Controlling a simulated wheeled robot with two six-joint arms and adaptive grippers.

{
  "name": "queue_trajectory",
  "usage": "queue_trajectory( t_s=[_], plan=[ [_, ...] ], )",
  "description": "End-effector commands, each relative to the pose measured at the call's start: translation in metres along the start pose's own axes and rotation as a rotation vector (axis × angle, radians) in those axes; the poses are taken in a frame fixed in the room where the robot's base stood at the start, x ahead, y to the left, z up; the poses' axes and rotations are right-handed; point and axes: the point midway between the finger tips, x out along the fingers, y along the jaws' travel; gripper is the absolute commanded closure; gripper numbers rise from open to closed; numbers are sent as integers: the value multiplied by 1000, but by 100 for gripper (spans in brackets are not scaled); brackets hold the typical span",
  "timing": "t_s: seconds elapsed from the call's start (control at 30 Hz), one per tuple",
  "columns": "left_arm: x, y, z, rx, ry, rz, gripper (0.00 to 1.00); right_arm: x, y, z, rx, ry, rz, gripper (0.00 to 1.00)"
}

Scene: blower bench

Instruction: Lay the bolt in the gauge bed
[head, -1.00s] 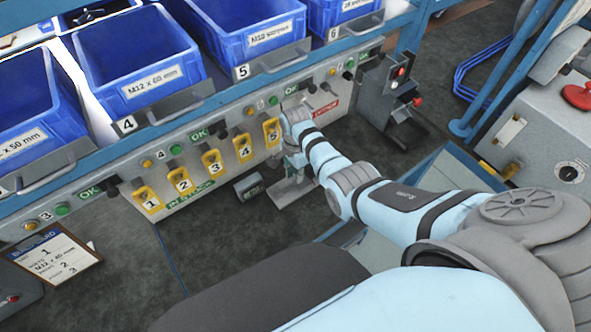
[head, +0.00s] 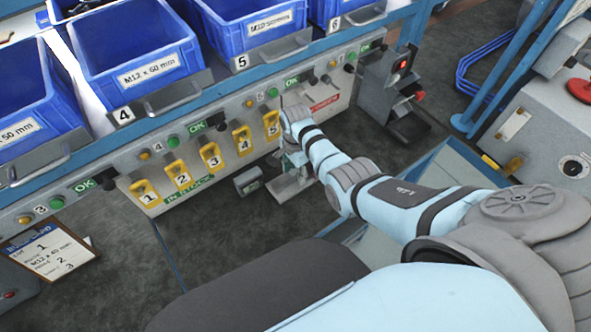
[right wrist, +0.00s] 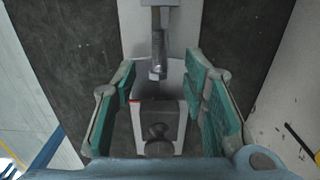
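My right gripper (right wrist: 165,95) is open, its two green pads standing wide apart on either side of the gauge. In the head view the right gripper (head: 291,150) is over the small grey gauge stand (head: 290,184), its tips partly hidden by the wrist. Between the pads in the right wrist view is a grey rod with a faceted end (right wrist: 158,60). It looks like the bolt, lying along the pale gauge bed (right wrist: 181,62), but I cannot be sure. Neither pad touches it. Nearer the wrist is a pale block with a dark knob (right wrist: 158,132). My left gripper is out of view.
A small grey readout box (head: 248,181) stands left of the gauge. Behind are yellow numbered tags (head: 211,156) on a panel below blue bins (head: 135,52). A grey device with red buttons (head: 396,85) is to the right. A clipboard (head: 45,252) lies at left.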

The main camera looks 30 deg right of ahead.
Motion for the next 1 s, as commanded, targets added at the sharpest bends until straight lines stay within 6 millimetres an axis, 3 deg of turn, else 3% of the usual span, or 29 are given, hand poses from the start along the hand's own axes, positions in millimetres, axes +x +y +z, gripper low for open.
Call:
queue_trajectory(
  t_s=[0.27,0.6,0.7,1.0],
  plan=[
    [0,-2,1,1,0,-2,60,-10,-1,0,0,1,-3,61],
    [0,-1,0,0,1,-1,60,-97,-1,0,0,2,-5,61],
    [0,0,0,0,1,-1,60,-113,-1,0,0,1,-2,61],
    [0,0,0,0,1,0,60,-120,0,0,0,0,1,61]
  ],
)
